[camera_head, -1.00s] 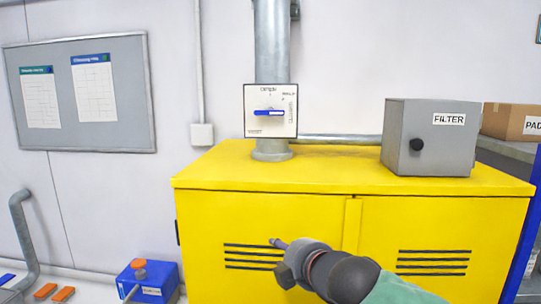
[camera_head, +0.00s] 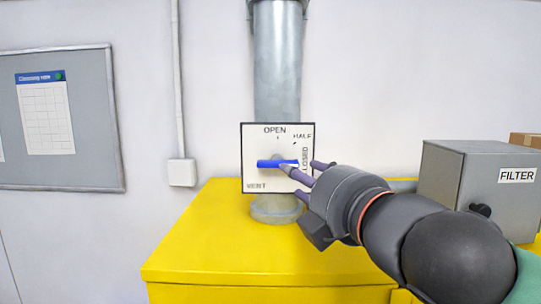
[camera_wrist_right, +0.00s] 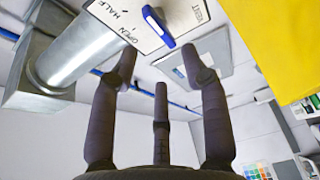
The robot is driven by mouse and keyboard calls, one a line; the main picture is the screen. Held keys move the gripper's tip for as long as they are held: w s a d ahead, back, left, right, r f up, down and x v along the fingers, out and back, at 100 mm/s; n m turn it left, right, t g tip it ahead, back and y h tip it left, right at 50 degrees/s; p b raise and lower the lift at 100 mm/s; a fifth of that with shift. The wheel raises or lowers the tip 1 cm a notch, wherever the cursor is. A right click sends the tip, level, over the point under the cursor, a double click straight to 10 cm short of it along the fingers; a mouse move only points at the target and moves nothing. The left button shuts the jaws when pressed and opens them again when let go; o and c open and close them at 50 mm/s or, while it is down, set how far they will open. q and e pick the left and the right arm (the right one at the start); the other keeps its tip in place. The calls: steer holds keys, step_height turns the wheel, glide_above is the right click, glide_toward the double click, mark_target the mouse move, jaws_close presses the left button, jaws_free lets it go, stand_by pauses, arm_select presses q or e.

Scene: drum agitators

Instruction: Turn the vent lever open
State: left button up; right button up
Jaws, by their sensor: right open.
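The vent lever (camera_head: 270,163) is a blue bar lying horizontal on a white plate (camera_head: 257,138) marked OPEN, HALF, CLOSED and VENT. Its right end lies toward CLOSED. My right gripper (camera_head: 302,180) is just to the right of the lever in the head view, with one finger overlapping its right end. In the right wrist view the lever (camera_wrist_right: 159,27) is beyond the spread fingers of my right gripper (camera_wrist_right: 160,80), near the top. The fingers are open and empty; whether one touches the lever I cannot tell. My left gripper is not in view.
The plate is on a grey vertical pipe (camera_head: 277,70) rising from a yellow cabinet (camera_head: 225,245). A grey FILTER box (camera_head: 470,170) stands to the right, partly behind my right arm. A notice board (camera_head: 85,120) hangs on the left wall. The cabinet top left of the arm is clear.

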mark_target(280, 163)
arm_select(q)
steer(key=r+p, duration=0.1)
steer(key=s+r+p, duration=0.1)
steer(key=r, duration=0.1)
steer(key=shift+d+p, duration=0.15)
steer(key=shift+p, duration=0.2)
arm_select(e)
steer(key=x, duration=0.9)
steer(key=shift+r, duration=0.15)
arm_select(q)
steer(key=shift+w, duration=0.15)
arm_select(e)
steer(key=shift+w+a, duration=0.1)
steer(key=shift+w, duration=0.1)
steer(key=shift+s, duration=0.1)
jaws_close()
